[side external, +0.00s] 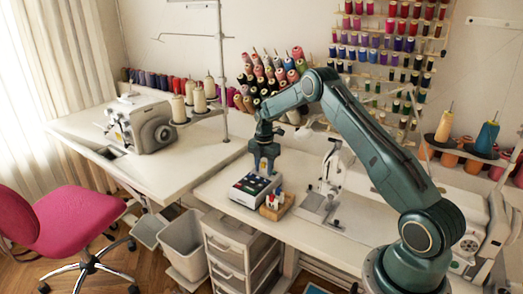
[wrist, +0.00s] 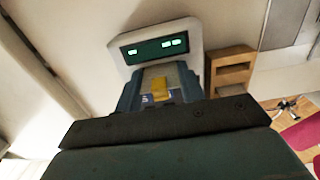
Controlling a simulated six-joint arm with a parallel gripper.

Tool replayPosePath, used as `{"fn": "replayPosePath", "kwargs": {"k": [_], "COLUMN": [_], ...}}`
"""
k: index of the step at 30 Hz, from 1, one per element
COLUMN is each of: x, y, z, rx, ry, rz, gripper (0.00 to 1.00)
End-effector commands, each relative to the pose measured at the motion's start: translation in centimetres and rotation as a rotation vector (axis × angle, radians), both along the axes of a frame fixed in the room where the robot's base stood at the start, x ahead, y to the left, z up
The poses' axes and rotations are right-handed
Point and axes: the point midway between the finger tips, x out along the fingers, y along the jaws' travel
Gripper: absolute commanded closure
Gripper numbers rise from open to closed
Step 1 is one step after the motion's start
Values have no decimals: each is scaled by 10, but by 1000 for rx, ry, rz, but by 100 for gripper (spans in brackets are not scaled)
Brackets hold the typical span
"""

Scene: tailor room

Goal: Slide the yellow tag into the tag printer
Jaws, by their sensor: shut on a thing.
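The tag printer (side external: 249,190) is a pale box with a dark top, on the near left part of the white table. In the wrist view the printer (wrist: 195,30) shows a dark green display with lit segments. My gripper (side external: 264,172) points down right over the printer's back part. In the wrist view my gripper (wrist: 160,84) is shut on the yellow tag (wrist: 160,89), a small yellow piece between the fingers in front of the display. The printer's slot is hidden, and I cannot tell whether the tag touches it.
A small wooden holder (side external: 271,212) with red, white and blue items stands close to the printer's right; it also shows in the wrist view (wrist: 232,68). A sewing machine (side external: 335,170) stands farther right. The table's front edge is near the printer.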

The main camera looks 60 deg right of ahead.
Motion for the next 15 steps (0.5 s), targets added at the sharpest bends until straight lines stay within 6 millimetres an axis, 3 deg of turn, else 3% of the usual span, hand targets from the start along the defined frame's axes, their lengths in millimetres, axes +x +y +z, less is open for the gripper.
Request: {"fn": "replayPosePath", "kwargs": {"k": [5, 6, 9, 10, 15], "x": [0, 0, 0, 0, 0], "y": [0, 0, 0, 0, 0], "z": [-4, -4, -4, -4, -4], "rx": [0, -1, -1, -1, 0], "ry": [-1, -1, -1, -1, -1], "rz": [0, 0, 0, 0, 0], "gripper": [82, 59, 40, 36, 36]}}
